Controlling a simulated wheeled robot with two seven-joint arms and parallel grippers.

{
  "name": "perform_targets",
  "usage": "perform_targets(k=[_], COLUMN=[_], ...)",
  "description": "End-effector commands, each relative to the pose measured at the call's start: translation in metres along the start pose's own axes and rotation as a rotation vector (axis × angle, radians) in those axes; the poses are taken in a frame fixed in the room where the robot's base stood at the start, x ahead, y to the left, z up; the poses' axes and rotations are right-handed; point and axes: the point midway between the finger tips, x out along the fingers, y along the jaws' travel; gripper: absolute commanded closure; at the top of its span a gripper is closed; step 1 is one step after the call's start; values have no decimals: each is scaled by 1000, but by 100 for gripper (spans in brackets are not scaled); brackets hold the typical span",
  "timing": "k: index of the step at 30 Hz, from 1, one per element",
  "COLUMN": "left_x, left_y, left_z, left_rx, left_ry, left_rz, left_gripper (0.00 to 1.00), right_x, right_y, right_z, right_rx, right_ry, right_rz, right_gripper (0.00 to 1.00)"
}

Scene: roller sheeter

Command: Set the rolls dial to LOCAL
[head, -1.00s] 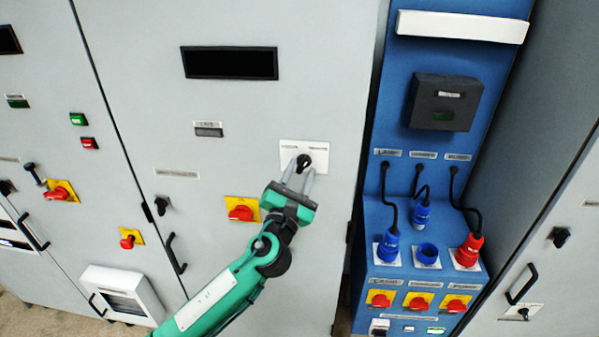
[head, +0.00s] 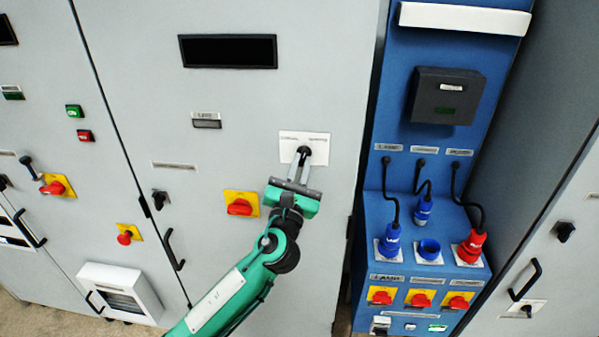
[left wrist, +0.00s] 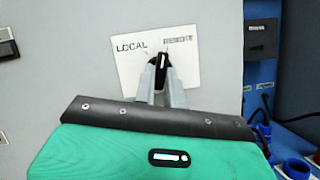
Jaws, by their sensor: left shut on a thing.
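The rolls dial is a small black knob (head: 304,151) on a white label plate (head: 318,143) on the grey cabinet door. In the left wrist view the knob (left wrist: 161,72) stands near upright, its white mark leaning slightly right of vertical. The plate (left wrist: 186,60) reads LOCAL at upper left and a smaller, blurred word at upper right, seemingly REMOTE. My left gripper (head: 300,164) has its two grey fingers closed around the knob, one on each side; the fingertips (left wrist: 161,79) hide part of it. My right gripper is not in view.
A red rotary switch on a yellow plate (head: 240,205) sits left of my gripper. A door handle (head: 174,251) stands out lower left. The blue socket panel (head: 395,140) with plugs and cables is to the right. The door around the dial is clear.

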Motion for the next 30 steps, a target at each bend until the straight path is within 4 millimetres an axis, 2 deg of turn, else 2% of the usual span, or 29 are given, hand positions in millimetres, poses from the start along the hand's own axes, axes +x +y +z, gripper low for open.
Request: perform_targets(k=[1, 12, 21, 30], left_x=[-2, -1, 0, 1], left_y=[-3, -6, -8, -9], left_z=[-3, -2, 0, 2], left_rx=[-41, -364, -593, -734], left_ry=[-2, -1, 0, 0], left_rz=[17, 151, 245, 304], left_gripper=[100, 100, 100, 100], right_x=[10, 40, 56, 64], right_y=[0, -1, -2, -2], right_z=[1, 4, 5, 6], right_rx=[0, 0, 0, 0], right_ry=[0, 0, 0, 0], right_rz=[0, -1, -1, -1], right_gripper=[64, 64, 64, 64])
